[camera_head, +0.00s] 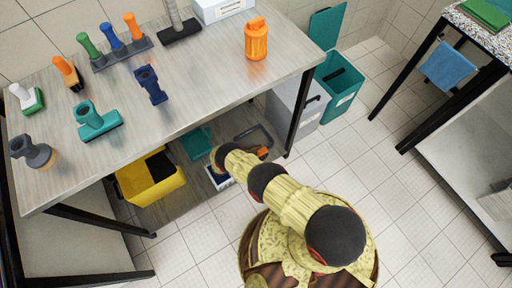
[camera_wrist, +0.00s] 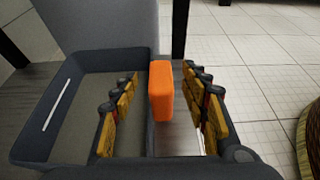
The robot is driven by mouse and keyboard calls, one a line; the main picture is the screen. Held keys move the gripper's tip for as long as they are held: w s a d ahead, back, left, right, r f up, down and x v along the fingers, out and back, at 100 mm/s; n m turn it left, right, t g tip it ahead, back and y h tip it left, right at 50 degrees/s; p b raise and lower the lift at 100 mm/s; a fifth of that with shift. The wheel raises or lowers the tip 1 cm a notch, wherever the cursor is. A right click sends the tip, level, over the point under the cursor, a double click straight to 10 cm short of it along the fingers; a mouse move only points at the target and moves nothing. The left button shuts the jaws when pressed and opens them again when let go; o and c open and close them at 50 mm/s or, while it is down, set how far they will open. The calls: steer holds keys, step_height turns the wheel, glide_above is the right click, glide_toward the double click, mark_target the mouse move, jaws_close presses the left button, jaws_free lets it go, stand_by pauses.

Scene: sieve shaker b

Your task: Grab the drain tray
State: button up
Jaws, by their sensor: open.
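The drain tray is a shallow dark grey tray (camera_wrist: 30,130) on the left of the wrist view, with a raised rim and a pale strip inside. An orange upright block (camera_wrist: 160,92), seemingly its handle, stands at the tray's right edge. In the head view the dark tray (camera_head: 258,134) lies on the lower shelf under the bench, with the orange part (camera_head: 262,152) at its near end. My gripper (camera_wrist: 162,76) is open, its yellow-padded fingers on either side of the orange block, with gaps visible. My arm hides the gripper in the head view.
A yellow bin (camera_head: 150,182) stands at the shelf's left, and a teal item (camera_head: 196,142) lies behind my arm. A black table leg (camera_head: 300,115), a grey box (camera_head: 292,108) and a teal bin (camera_head: 338,88) stand right. Brushes and an orange bottle (camera_head: 256,40) are on the bench above.

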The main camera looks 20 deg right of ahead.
steer(key=shift+x, duration=0.85)
steer(key=shift+c, duration=0.5)
jaws_close()
